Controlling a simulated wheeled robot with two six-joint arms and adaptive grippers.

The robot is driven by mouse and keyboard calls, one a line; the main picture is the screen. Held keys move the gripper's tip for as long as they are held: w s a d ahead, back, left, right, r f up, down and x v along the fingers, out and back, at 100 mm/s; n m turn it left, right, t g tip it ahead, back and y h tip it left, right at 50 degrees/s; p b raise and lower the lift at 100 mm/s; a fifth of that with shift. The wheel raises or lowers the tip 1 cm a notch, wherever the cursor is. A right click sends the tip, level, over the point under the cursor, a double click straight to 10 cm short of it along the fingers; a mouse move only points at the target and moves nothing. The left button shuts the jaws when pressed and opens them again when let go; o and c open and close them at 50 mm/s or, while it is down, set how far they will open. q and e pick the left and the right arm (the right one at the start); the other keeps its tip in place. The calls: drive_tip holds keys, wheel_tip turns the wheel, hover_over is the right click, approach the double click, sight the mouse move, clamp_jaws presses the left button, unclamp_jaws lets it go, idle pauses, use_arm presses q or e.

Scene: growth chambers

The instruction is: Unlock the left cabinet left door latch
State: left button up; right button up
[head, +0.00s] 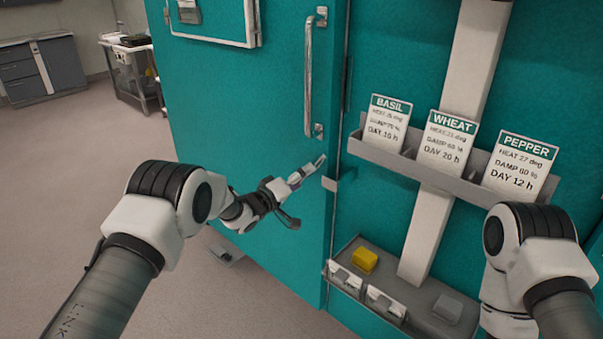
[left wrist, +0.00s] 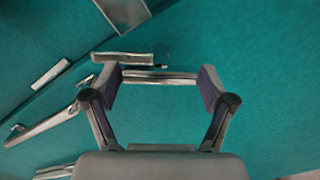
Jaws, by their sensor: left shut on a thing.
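The latch on the left door of the teal cabinet (head: 250,110) has a grey bar lever (left wrist: 160,75) and a short grey plate (left wrist: 122,57) in the left wrist view. My left gripper (left wrist: 160,80) has one finger at each end of the lever and is shut on it lengthwise. In the head view my left gripper (head: 295,196) is at the door's right edge, below the long silver door handle (head: 308,75), and hides most of the latch. A grey block (head: 333,183) sits beside it at the door seam. My right gripper is out of view.
A grey rack (head: 400,160) holds BASIL, WHEAT and PEPPER cards to the right. A lower grey tray (head: 418,312) carries a yellow block (head: 364,260) and small white-grey items. A cart (head: 135,75) stands behind on the left.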

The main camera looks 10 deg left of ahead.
use_arm(q)
drive_tip(key=shift+n+p, duration=0.85)
drive_tip(key=shift+n, duration=2.45)
drive_tip(key=o, duration=1.5)
drive_tip(key=shift+o, duration=0.2)
drive_tip(key=v, duration=1.2)
